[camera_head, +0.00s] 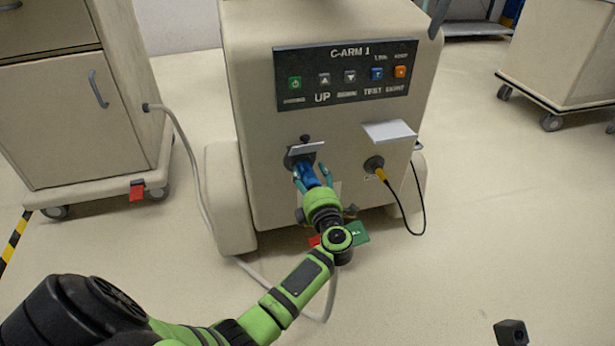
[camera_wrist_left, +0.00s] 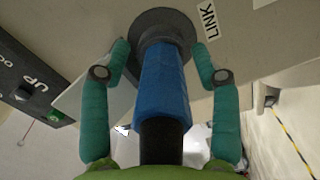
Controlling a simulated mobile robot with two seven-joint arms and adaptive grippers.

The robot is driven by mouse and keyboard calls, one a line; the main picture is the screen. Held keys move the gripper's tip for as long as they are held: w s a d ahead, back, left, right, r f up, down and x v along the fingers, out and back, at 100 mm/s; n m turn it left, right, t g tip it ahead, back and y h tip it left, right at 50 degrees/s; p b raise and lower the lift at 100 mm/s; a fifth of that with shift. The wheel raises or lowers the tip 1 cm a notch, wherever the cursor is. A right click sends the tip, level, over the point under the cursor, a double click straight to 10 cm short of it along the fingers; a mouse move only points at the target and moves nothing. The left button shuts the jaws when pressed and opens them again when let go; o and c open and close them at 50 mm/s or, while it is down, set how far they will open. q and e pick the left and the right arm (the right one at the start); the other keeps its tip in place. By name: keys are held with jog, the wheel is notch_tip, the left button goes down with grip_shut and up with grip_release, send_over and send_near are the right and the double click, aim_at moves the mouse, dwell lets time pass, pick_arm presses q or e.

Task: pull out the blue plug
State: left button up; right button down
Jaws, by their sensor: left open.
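The blue plug (camera_head: 307,176) sits in a round dark socket (camera_head: 297,158) on the front of the beige cart labelled C-ARM 1 (camera_head: 350,130). In the left wrist view the blue plug (camera_wrist_left: 163,88) meets the grey socket flange (camera_wrist_left: 163,30), with its dark cable end towards me. My left gripper (camera_head: 313,177) is at the plug, and in the left wrist view its teal fingers (camera_wrist_left: 162,75) stand on both sides of the plug with gaps. It is open. My right gripper is not in view.
A yellow plug (camera_head: 380,174) with a black cable is in a second socket to the right. A grey cable (camera_head: 190,150) runs from the left cabinet (camera_head: 75,120) to the floor. Red and green tags (camera_head: 357,233) show behind my arm. Another cart (camera_head: 560,60) stands back right.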

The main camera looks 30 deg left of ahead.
pick_arm(q)
jog(key=shift+w+a+r+p, duration=0.15)
jog(key=shift+a+r+p, duration=0.15)
jog(key=shift+a+r, duration=0.45)
jog(key=shift+f, duration=0.15)
grip_shut()
jog(key=shift+s+d+f+p, duration=0.4)
jog(key=shift+s+d+p, duration=0.15)
jog(key=shift+d, duration=0.15)
jog(key=shift+s+d, duration=0.3)
jog(key=shift+s, duration=0.05)
jog(key=shift+p+v, duration=0.65)
jog(key=shift+v, duration=1)
jog(key=shift+w+d, duration=0.1)
